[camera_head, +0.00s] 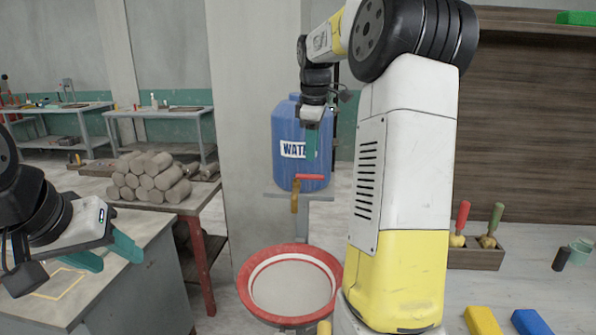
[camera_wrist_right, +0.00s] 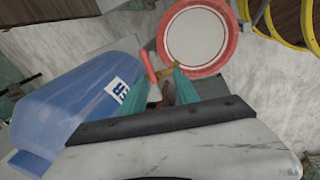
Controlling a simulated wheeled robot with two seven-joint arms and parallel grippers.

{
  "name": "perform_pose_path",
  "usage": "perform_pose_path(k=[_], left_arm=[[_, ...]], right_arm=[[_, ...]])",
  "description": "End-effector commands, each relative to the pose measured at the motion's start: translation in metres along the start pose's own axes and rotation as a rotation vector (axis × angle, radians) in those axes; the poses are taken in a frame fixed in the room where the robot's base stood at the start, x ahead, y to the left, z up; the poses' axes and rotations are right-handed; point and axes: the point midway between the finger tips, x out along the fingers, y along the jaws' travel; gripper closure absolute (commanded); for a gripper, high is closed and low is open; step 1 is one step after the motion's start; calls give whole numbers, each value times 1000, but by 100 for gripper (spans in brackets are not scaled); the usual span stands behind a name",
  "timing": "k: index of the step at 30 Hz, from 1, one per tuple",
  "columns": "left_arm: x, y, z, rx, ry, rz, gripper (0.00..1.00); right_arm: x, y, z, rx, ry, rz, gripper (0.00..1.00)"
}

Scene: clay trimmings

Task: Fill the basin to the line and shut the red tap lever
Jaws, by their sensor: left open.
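A blue water container (camera_head: 284,150) stands on a grey shelf by the pillar. Its brass tap (camera_head: 295,200) has a red lever (camera_head: 311,177) that lies roughly level, pointing right in the head view. The red-rimmed basin (camera_head: 245,292) is below the tap, with a pale inside; I cannot tell the water level and see no clear stream. My right gripper (camera_head: 312,146) is just above the lever. In the right wrist view its teal fingers (camera_wrist_right: 160,80) are apart, with the red lever (camera_wrist_right: 148,66) near the tips. My left gripper (camera_head: 112,255) is open and empty over the left table.
A stack of clay logs (camera_head: 150,178) lies on a red-legged table behind left. A wooden holder (camera_head: 475,257) with tools stands right, near a yellow block (camera_head: 482,320) and a blue block (camera_head: 530,322). My right arm hides part of the middle.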

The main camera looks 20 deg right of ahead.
Motion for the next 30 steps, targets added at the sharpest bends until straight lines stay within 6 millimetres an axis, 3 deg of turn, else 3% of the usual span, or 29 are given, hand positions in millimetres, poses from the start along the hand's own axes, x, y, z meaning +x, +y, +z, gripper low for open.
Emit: perform_pose_path(k=[3, 6, 11, 21, 30], left_arm=[[0, 0, 0, 0, 0, 0, 51], [0, 0, 0, 0, 0, 0, 51], [0, 0, 0, 0, 0, 0, 51], [0, 0, 0, 0, 0, 0, 51], [0, 0, 0, 0, 0, 0, 51]], right_arm=[[16, 23, 5, -71, -25, -20, 63], [22, 31, 8, -102, -34, -28, 63], [37, 32, 9, -111, -37, -32, 63], [88, 30, 10, -110, -36, -31, 63], [100, 30, 11, -109, -35, -27, 63]])
